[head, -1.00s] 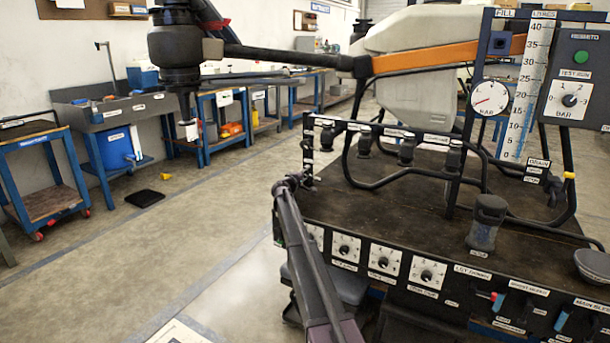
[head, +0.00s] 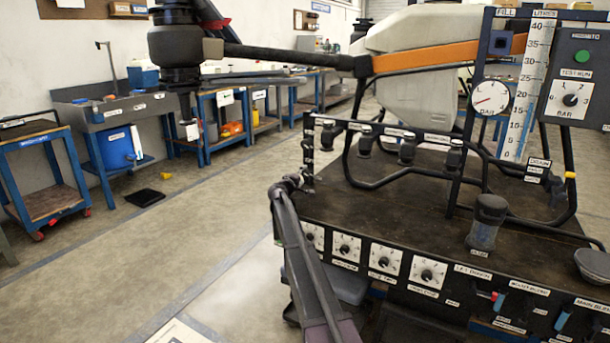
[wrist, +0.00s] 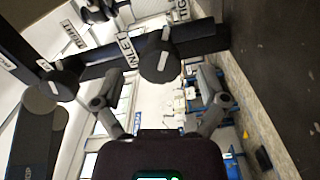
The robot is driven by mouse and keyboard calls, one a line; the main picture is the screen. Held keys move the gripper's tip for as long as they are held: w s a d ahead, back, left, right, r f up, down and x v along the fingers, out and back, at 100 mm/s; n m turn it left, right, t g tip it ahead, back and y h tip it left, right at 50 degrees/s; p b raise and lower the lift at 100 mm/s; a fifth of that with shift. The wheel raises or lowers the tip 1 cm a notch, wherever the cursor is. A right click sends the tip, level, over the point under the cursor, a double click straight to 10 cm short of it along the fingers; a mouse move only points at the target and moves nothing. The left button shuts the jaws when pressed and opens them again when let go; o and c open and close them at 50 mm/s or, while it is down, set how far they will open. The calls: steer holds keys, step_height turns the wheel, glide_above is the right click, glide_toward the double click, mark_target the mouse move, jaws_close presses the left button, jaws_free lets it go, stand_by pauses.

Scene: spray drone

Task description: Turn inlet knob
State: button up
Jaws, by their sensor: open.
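The inlet knob (wrist: 160,62) is a round dark knob with a lighter grey bar across it, beside an INLET label (wrist: 127,48) on a black rail in the wrist view. My gripper (wrist: 162,85) is open, with its two fingers spread to either side below the knob and nothing between them. The knob appears centred between the fingers; I cannot tell whether they touch it. In the head view my gripper (head: 291,184) is at the left end post of the black rail (head: 385,131), where the inlet knob cannot be made out.
Other rail valves (head: 407,150) hang to the right. Below, the bench front carries several dials (head: 384,262) and levers. A clear cup filter (head: 487,222) stands on the bench top (head: 400,208). A drone arm and motor (head: 178,50) overhang at upper left.

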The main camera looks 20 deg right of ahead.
steer(key=v, duration=0.9)
steer(key=shift+s+a, duration=0.15)
